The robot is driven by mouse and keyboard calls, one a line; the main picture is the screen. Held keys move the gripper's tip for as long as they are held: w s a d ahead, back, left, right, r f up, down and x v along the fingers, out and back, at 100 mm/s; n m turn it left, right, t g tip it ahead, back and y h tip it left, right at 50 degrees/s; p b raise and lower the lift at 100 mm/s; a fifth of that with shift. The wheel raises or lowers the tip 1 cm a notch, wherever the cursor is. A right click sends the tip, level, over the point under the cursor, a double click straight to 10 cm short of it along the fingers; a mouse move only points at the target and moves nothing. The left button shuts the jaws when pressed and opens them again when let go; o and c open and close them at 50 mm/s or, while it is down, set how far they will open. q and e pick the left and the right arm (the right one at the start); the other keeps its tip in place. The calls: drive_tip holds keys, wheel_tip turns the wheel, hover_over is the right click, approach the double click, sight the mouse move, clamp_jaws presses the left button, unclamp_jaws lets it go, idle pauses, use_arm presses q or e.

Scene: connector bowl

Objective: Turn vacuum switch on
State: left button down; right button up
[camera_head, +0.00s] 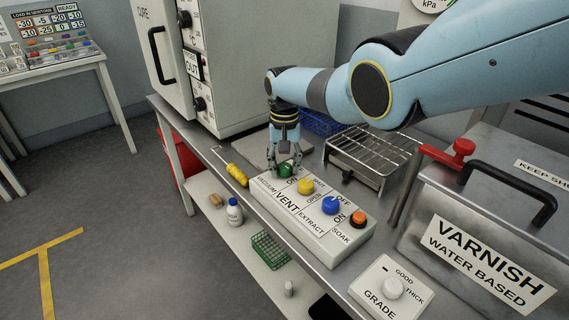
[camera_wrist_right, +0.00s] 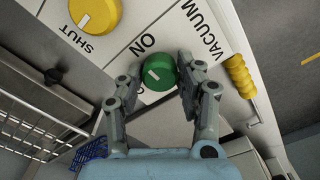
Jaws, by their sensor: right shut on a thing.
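The vacuum switch is a green round knob (camera_head: 286,170) at the left end of a white control box (camera_head: 318,252). In the right wrist view the green knob (camera_wrist_right: 160,72) shows a white mark, with the words ON and VACUUM printed beside it. My right gripper (camera_head: 289,166) reaches down over the knob from above. In the wrist view its fingers (camera_wrist_right: 154,88) stand on both sides of the knob, shut on it. The fingers hide part of the knob's sides and the panel below. My left gripper is not in view.
On the same box are a yellow knob (camera_head: 305,186), a blue knob (camera_head: 331,205) and an orange button (camera_head: 358,217). A yellow-handled tool (camera_head: 237,174) lies to its left. A wire rack (camera_head: 372,155) stands behind, a varnish tank (camera_head: 490,245) to the right.

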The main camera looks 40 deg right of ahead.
sight(284, 166)
idle(0.4)
drive_tip(key=o, duration=1.1)
drive_tip(key=shift+o, duration=0.2)
wheel_tip(284, 166, up, 12)
